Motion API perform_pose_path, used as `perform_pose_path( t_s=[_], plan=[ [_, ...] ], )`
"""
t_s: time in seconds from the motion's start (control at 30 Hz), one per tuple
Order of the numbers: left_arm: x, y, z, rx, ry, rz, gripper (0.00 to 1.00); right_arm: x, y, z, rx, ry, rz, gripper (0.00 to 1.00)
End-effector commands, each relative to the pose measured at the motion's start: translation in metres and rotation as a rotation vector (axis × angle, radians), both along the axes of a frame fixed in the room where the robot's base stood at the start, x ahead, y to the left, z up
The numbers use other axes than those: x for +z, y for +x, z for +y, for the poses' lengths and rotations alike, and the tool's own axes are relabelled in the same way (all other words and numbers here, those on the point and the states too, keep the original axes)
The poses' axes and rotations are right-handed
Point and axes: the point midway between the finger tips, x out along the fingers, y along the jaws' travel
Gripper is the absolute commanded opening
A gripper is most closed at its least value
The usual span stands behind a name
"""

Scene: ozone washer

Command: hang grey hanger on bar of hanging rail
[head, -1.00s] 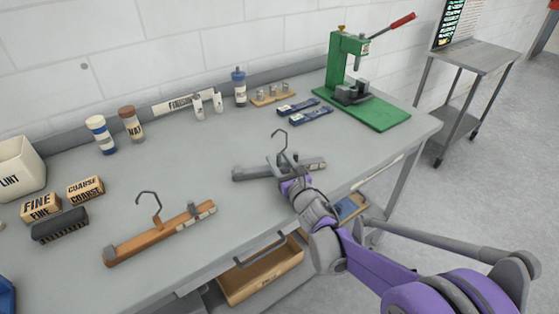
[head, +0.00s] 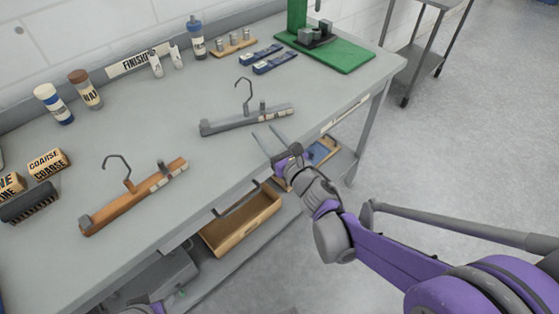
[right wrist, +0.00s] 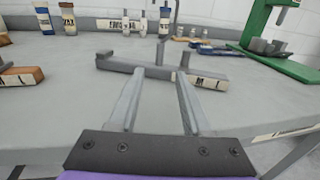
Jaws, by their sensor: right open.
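The grey hanger (head: 246,119) lies on the grey workbench with its dark hook standing up. Its bar and a pale label also show in the right wrist view (right wrist: 150,70). My right gripper (head: 269,134) is open and empty at the bench's front edge, fingers pointing at the hanger. In the right wrist view its two fingers (right wrist: 158,80) stand apart, with the hanger bar across just beyond their tips. Whether the tips touch it I cannot tell.
A brown wooden hanger (head: 133,198) lies to the left on the workbench (head: 200,165). Bottles, brushes and two blue-strapped items (head: 268,58) stand or lie behind. A green press (head: 325,50) is at the back right. A wooden drawer (head: 240,222) sits under the front edge.

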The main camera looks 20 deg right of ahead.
Motion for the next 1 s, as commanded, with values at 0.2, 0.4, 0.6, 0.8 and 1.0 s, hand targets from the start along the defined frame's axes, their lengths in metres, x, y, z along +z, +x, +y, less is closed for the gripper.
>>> perform_pose_path(
  t_s=[0.2, 0.4, 0.6, 0.8, 1.0],
  plan=[
    [0.0, 0.0, 0.0, 0.0, 0.0, 0.0, 0.49, 0.002, -0.009, -0.014, -0.094, 0.246, 0.068, 0.49],
    [0.0, 0.0, 0.0, 0.0, 0.0, 0.0, 0.49, -0.017, -0.047, -0.043, -0.389, 0.973, 0.226, 0.49],
    [0.0, 0.0, 0.0, 0.0, 0.0, 0.0, 0.49, -0.064, -0.117, -0.046, -0.803, 1.784, 0.331, 0.49],
    [0.0, 0.0, 0.0, 0.0, 0.0, 0.0, 0.49, -0.112, -0.203, -0.015, -1.338, 2.433, 0.312, 0.49],
    [0.0, 0.0, 0.0, 0.0, 0.0, 0.0, 0.49, -0.13, -0.251, 0.011, 1.655, -2.62, -0.222, 0.49]
  ],
)
